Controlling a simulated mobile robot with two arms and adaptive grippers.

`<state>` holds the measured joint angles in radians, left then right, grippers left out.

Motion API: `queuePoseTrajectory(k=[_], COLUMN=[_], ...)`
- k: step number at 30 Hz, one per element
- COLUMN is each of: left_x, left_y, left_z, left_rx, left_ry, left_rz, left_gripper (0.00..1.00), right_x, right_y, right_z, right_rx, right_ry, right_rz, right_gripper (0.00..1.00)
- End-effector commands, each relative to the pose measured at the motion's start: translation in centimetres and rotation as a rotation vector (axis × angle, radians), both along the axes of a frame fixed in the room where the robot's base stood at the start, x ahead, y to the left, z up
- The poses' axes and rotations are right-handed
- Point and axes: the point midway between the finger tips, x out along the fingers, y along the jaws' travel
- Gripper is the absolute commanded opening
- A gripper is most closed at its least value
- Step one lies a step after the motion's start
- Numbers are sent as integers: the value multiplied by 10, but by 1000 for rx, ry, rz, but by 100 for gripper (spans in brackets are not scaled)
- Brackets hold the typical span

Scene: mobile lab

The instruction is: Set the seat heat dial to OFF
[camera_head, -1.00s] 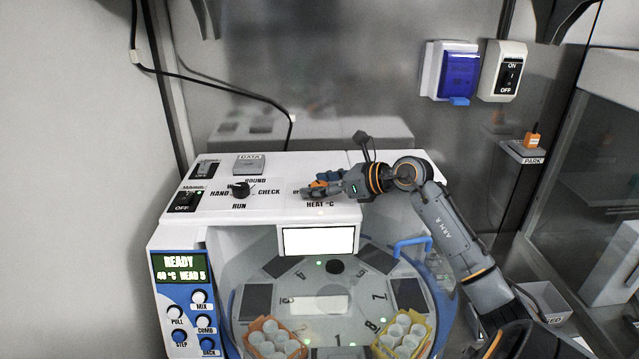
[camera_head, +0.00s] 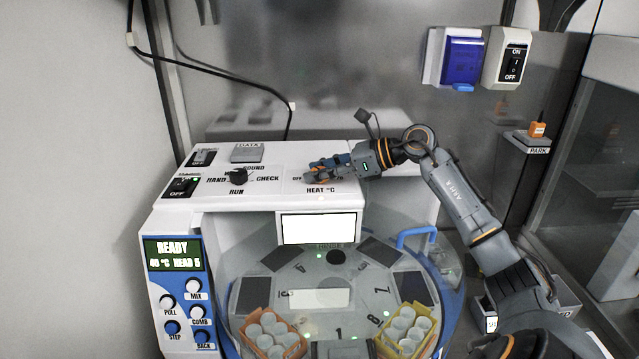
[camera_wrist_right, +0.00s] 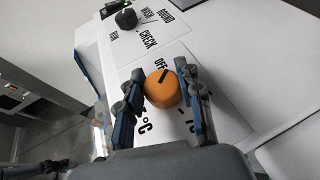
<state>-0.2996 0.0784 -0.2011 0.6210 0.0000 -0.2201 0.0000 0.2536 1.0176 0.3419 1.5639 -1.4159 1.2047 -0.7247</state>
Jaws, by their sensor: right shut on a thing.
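The seat heat dial is a round orange knob (camera_wrist_right: 163,90) on the white panel, seen in the right wrist view. Its black pointer line is at the edge towards the OFF label (camera_wrist_right: 160,63), slanting slightly to the right. My right gripper (camera_wrist_right: 161,76) is shut on the dial, with one finger on each side. In the head view my right gripper (camera_head: 318,173) is at the HEAT °C label (camera_head: 321,189), and its fingers mostly hide the dial there. My left gripper is not in view.
A black HAND/RUN/CHECK dial (camera_head: 238,176) stands left of the heat dial. A green display (camera_head: 172,254) reads READY, 40 °C. A clear-covered round carousel (camera_head: 320,298) with tube racks lies below. A wall ON/OFF switch (camera_head: 513,57) is at upper right.

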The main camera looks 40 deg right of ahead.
Motion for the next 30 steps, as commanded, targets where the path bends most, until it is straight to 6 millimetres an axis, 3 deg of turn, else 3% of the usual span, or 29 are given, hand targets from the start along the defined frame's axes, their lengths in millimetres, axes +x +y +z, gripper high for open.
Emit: queuePoseTrajectory(k=[1,4,15,30], left_x=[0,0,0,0], left_y=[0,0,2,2], left_z=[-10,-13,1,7], left_rx=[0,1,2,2], left_ry=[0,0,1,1], left_rz=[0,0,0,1], left_gripper=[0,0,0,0], right_x=[1,1,1,0], right_y=[-3,-3,0,0], right_z=[-3,1,5,1], right_rx=[-1,1,3,-1], right_ry=[-2,-3,-4,-1], right_rz=[39,131,438,616], right_gripper=[4,4,4,4])
